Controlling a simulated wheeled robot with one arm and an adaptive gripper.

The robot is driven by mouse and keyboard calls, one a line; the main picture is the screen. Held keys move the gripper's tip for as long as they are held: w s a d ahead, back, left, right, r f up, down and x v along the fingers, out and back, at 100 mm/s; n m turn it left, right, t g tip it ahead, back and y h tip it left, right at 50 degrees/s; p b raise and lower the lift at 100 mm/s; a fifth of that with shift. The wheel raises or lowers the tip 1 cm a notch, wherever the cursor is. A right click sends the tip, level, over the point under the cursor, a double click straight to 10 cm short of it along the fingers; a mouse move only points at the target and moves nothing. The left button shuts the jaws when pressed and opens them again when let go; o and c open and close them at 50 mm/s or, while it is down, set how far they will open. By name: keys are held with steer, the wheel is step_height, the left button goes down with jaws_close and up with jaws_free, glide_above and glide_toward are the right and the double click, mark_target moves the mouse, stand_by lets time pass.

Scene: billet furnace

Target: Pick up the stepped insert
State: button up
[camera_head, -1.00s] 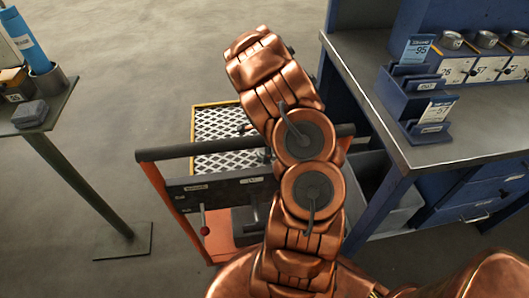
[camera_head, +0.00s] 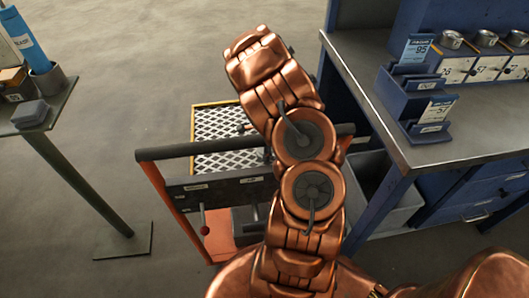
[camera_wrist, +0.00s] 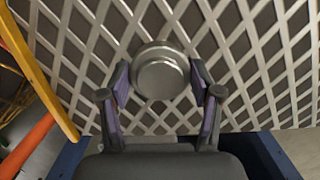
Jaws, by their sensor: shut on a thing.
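The stepped insert (camera_wrist: 160,70) is a round grey metal piece with a narrower step on top, in the middle of the wrist view. My gripper (camera_wrist: 160,86) is shut on it, one finger at each side. A pale metal lattice lies behind the insert; I cannot tell whether the insert touches it. In the head view my copper arm hides the gripper and the insert.
The mesh tray (camera_head: 222,124) with a yellow rim sits at a cart with a dark handle bar (camera_head: 200,150) and orange frame. A blue workbench (camera_head: 410,148) stands close at right, a small stand (camera_head: 60,95) at left.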

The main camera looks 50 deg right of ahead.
jaws_close()
